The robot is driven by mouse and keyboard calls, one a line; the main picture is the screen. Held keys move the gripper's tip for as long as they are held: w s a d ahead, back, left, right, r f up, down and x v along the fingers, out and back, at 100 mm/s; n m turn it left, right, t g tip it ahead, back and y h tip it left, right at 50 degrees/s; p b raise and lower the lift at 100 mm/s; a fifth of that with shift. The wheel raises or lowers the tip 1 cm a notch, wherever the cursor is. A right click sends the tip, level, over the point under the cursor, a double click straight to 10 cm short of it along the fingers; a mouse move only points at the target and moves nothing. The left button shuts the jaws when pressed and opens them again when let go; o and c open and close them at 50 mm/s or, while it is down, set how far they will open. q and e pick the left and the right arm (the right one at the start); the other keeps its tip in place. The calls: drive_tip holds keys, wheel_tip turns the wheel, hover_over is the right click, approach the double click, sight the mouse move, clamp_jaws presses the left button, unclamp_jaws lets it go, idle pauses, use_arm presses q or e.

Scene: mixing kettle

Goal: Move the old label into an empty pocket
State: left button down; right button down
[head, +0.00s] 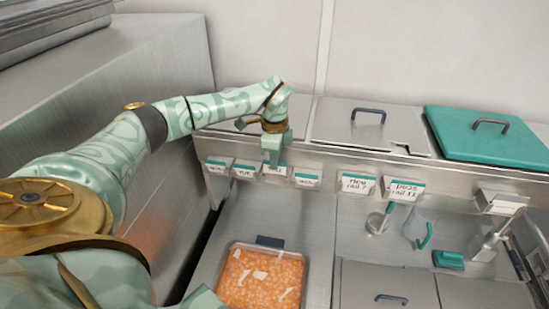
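A row of label pockets runs along the steel front rail. Four small cards with green top strips stand at its left: the first card (216,166), the second card (244,171), the third card (279,171) and the fourth card (306,179). Farther right are larger cards, one reading rice rail 7 (357,184) and one reading peas rail 11 (404,190). My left gripper (272,163) points down at the third card and partly covers it. I cannot tell whether its fingers hold the card. Which card is the old label is unclear. My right gripper is out of view.
A tray of orange food (262,278) sits below the rail. A label holder (499,203), a scoop (379,221) and a green-handled tool (424,237) are at the right.

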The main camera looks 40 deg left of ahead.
use_arm(q)
drive_tip(key=shift+f, duration=0.1)
drive_tip(key=shift+f, duration=0.15)
drive_tip(key=shift+f+b, duration=0.6)
drive_tip(key=shift+s+d+f, duration=0.1)
drive_tip(key=shift+s+f, duration=0.05)
drive_tip(key=shift+f, duration=0.05)
drive_tip(key=c, duration=1.1)
unclamp_jaws()
drive_tip(key=shift+s+f, duration=0.1)
drive_tip(key=shift+f, duration=0.05)
